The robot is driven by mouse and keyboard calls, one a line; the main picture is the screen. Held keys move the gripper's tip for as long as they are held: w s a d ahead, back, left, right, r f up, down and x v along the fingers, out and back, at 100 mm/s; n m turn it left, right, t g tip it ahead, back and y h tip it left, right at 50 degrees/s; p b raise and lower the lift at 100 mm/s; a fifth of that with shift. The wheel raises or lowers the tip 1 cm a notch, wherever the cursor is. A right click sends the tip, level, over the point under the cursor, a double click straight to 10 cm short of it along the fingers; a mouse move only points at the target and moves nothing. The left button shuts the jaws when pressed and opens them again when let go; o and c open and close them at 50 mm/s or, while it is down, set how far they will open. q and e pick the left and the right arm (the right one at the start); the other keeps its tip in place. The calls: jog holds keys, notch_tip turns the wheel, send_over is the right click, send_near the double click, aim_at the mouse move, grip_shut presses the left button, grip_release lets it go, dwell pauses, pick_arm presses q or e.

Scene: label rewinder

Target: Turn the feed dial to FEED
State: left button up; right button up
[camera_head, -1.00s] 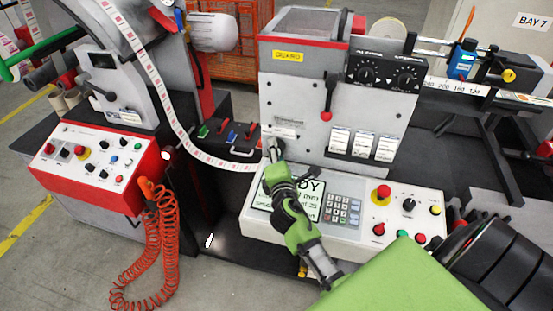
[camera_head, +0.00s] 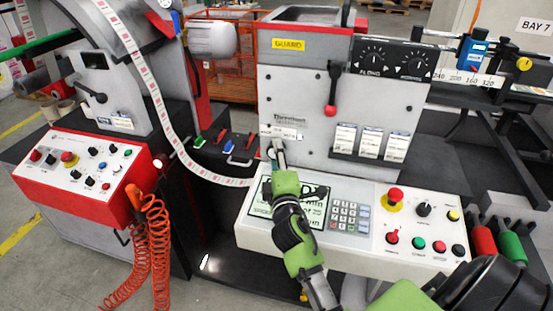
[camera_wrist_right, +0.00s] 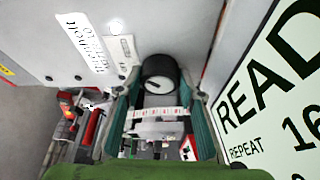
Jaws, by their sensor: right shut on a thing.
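The feed dial is a round black knob with a white mark (camera_wrist_right: 158,70) on the grey machine front in the right wrist view. Beside it is a small white label plate, which shows in the head view (camera_head: 281,133) as too small to read. My right gripper (camera_wrist_right: 160,96) has a finger on each side of the dial and is shut on it. In the head view my right gripper (camera_head: 277,149) reaches up to the dial from below and largely covers it. I cannot tell which setting the dial's mark points to. My left gripper is not in view.
Just below the dial is the white control panel (camera_head: 375,250) with its display (camera_head: 262,212), keypad and several buttons. A red-handled lever (camera_head: 331,98) is up and to the right. The label strip (camera_head: 190,167) runs close on the left. An orange coiled cable (camera_head: 152,240) hangs further left.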

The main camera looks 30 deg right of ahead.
jog(key=o, duration=1.1)
jog(key=shift+s, duration=0.1)
jog(key=v, duration=0.7)
jog(key=shift+s+a, duration=0.1)
